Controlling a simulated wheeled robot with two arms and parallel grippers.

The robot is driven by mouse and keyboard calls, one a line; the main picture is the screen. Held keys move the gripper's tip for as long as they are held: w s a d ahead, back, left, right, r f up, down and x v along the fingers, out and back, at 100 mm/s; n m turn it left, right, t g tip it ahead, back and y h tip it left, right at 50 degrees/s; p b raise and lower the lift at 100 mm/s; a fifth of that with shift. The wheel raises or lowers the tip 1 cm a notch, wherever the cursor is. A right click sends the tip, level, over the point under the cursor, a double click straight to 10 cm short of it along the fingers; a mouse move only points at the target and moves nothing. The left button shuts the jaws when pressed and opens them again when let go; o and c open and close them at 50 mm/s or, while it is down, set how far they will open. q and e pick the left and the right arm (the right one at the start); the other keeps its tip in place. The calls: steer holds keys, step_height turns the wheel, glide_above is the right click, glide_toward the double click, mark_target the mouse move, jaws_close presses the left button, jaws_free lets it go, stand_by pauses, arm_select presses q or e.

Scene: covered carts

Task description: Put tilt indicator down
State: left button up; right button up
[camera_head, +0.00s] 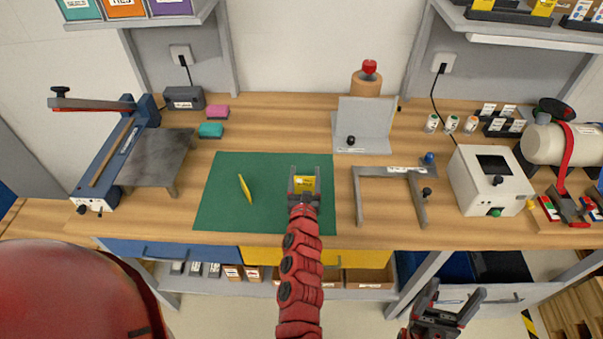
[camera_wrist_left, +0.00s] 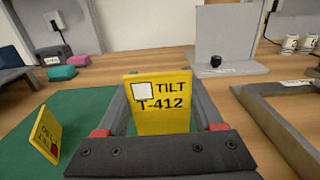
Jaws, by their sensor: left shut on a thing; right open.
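My left gripper (camera_head: 304,178) is over the right part of a green mat (camera_head: 222,215) on the workbench. It is shut on a yellow tilt indicator (camera_head: 304,184), a flat plate that stands upright between the fingers. In the left wrist view the held tilt indicator (camera_wrist_left: 160,118) reads "TILT T-412" and has a white square. I cannot tell whether its lower edge touches the mat. A second yellow plate (camera_head: 245,189) stands on the mat to the left; it also shows in the left wrist view (camera_wrist_left: 45,135). My right gripper (camera_head: 447,308) is open and empty, low in front of the bench.
A grey angle plate (camera_head: 368,118) stands behind the mat, and a grey square frame (camera_head: 390,171) lies to its right. A white box (camera_head: 485,185) is further right. Pink (camera_head: 216,112) and teal (camera_head: 211,130) blocks lie behind left. The mat's front middle is clear.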

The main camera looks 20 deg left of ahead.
mark_target(302, 181)
arm_select(q)
steer(key=shift+w+a, duration=0.35)
steer(key=shift+a, duration=0.15)
steer(key=f+b, duration=0.3)
steer(key=f, duration=0.1)
steer(key=shift+a+f, duration=0.1)
steer(key=shift+a, duration=0.1)
steer(key=shift+w+d+r, duration=0.1)
steer(key=shift+r, duration=0.15)
steer(key=shift+f, duration=0.15)
steer(key=o, duration=1.3)
